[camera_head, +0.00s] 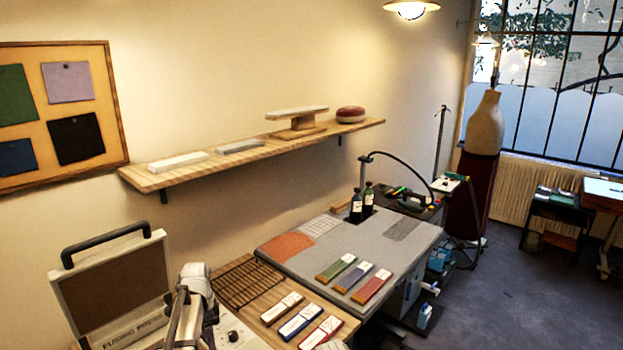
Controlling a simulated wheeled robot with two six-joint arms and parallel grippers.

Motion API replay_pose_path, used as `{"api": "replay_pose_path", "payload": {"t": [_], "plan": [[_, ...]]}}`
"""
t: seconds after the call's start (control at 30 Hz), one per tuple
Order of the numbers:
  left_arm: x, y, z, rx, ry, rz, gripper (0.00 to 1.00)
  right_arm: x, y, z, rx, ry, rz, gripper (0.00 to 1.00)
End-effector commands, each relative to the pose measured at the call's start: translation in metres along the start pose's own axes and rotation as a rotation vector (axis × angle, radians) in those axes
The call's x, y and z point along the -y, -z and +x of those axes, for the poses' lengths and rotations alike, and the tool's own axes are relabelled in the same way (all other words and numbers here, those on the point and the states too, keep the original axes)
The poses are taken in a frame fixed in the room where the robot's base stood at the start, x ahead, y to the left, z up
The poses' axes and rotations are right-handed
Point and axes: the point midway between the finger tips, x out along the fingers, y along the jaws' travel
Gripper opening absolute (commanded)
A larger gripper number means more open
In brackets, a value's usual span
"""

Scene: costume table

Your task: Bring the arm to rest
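A pale grey and dark arm link of mine (196,292) rises at the bottom left, in front of the fusing press and beside the wooden table. I cannot make out fingertips on it. No gripper shows clearly, and no held object is visible. A small pale rounded part shows at the bottom edge near the middle; I cannot tell what it is.
The grey work mat (306,257) bears green, blue and red blocks (354,276), swatches and dark bottles (356,205). Lower left are a wire rack (243,283), labelled cases (300,320) and the open fusing press (115,285). A wall shelf (250,155) hangs above. Right floor is open.

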Motion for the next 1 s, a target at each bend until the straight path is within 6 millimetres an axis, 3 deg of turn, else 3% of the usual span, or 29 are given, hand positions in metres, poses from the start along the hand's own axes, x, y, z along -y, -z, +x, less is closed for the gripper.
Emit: {"api": "replay_pose_path", "payload": {"t": [0.17,0.37,0.53,0.6,0.7,0.83,1.0], "plan": [[-0.04,0.018,0.002,0.011,0.001,-0.059,0.67,0.0,0.0,0.002,0.0,0.0,0.0,0.0],[-0.106,0.042,0.005,0.031,0.008,-0.172,0.67,0.0,0.0,0.004,0.0,0.0,0.0,0.0],[-0.193,0.059,0.009,0.052,0.025,-0.322,0.67,0.001,0.0,0.008,0.0,0.0,0.0,0.0],[-0.235,0.061,0.011,0.06,0.039,-0.399,0.67,0.001,0.0,0.009,0.0,0.0,0.0,0.0],[-0.28,0.061,0.013,0.067,0.056,-0.5,0.67,0.001,0.0,0.011,0.0,0.0,0.0,0.0],[-0.315,0.058,0.015,0.072,0.074,-0.59,0.67,0.001,0.0,0.012,0.0,0.0,0.0,0.0],[-0.329,0.057,0.015,0.072,0.083,-0.64,0.67,0.001,0.0,0.012,0.0,0.0,0.0,0.0]]}}
